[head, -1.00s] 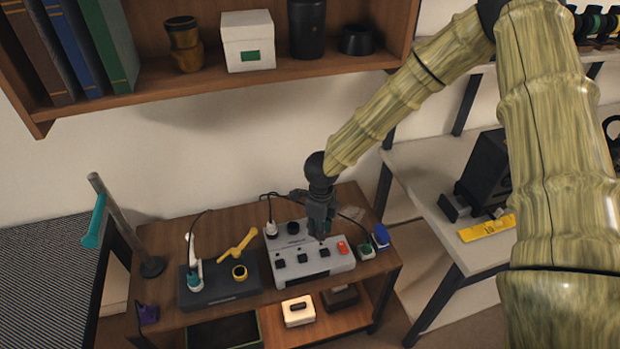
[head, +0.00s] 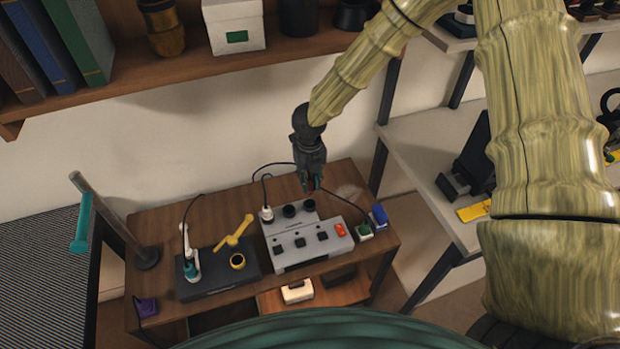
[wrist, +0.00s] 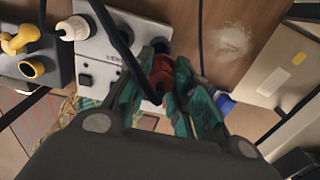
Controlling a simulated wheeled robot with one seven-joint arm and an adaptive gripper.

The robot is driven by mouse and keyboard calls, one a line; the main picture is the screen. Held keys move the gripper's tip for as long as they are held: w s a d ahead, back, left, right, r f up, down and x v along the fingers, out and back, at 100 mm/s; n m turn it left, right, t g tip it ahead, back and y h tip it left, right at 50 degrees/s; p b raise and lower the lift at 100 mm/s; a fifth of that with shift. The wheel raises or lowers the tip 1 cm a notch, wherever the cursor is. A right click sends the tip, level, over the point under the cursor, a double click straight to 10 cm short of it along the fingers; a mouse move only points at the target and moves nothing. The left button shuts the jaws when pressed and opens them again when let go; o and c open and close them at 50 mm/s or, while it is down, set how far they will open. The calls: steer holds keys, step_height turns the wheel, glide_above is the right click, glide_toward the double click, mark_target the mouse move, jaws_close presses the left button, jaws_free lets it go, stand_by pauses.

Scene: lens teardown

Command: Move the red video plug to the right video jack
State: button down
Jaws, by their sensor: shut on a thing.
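My gripper (head: 313,184) is shut on the red video plug (wrist: 162,72), seen between the green fingers in the wrist view. In the head view the plug is mostly hidden by the fingers. The gripper hangs above the back edge of the grey box (head: 285,262), apart from it. A row at the back of the box has a white plug (head: 266,214) at the left, a black round jack (head: 289,211) in the middle and another black jack (head: 309,205) at the right, just below the gripper. Nothing visible sits in these two black jacks.
A dark box (head: 222,281) with a teal-and-white plug (head: 192,268) and a yellow piece (head: 235,232) stands left. A green plug (head: 364,231) and blue piece (head: 379,215) lie right. Black cables cross the wooden table. A shelf (head: 200,62) hangs above.

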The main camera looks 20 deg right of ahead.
mark_target(310, 193)
steer(key=shift+f+b, duration=1.65)
steer(key=shift+f, duration=0.65)
steer(key=shift+f+b, duration=0.65)
steer(key=shift+f, duration=0.95)
stand_by(0.8)
steer(key=c, duration=1.2)
jaws_free()
steer(key=shift+o, duration=0.2)
steer(key=shift+r, duration=0.1)
